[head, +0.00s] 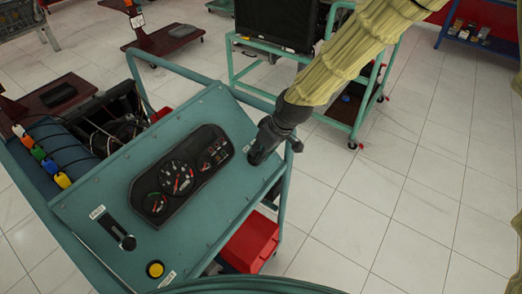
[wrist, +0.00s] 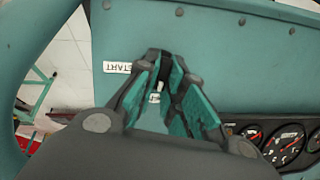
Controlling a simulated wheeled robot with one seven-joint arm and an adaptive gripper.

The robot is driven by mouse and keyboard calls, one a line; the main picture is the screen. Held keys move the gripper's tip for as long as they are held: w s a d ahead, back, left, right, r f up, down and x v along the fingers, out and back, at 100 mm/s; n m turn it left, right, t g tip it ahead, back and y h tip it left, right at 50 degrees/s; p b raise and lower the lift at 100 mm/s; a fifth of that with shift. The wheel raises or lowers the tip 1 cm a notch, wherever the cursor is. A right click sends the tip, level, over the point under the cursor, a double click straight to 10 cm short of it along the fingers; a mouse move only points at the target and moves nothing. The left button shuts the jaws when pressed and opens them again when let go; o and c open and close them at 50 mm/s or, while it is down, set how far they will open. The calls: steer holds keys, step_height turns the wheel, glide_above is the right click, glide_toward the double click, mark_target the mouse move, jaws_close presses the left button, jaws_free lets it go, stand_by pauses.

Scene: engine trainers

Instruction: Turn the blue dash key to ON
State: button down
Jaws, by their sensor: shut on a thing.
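The teal dash panel (head: 105,190) carries a black gauge cluster (head: 180,175). My gripper (head: 256,156) is at the panel's upper right, beside the cluster, with its fingertips down at the panel face. In the wrist view, my gripper (wrist: 168,66) has its teal-padded fingers closed in at the key switch spot. The blue dash key is hidden between the fingers, so its colour and angle cannot be made out.
A slide lever (head: 118,228) and a yellow button (head: 155,269) sit on the panel's lower part. Several coloured tags (head: 48,165) hang at the left. A teal tube frame edges the panel. A red bin (head: 250,243) is below, with open tiled floor to the right.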

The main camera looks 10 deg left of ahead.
steer(key=m+p, duration=0.1)
steer(key=m, duration=0.1)
steer(key=m+g+y, duration=0.1)
steer(key=m, duration=0.2)
steer(key=shift+w+d+f+m+y+p, duration=0.1)
steer(key=shift+w+d+m+y+p, duration=0.1)
steer(key=shift+m+y+p, duration=0.15)
steer(key=shift+g, duration=0.3)
steer(key=c, duration=1.5)
jaws_free()
steer(key=v, duration=1.2)
steer(key=shift+f, duration=0.1)
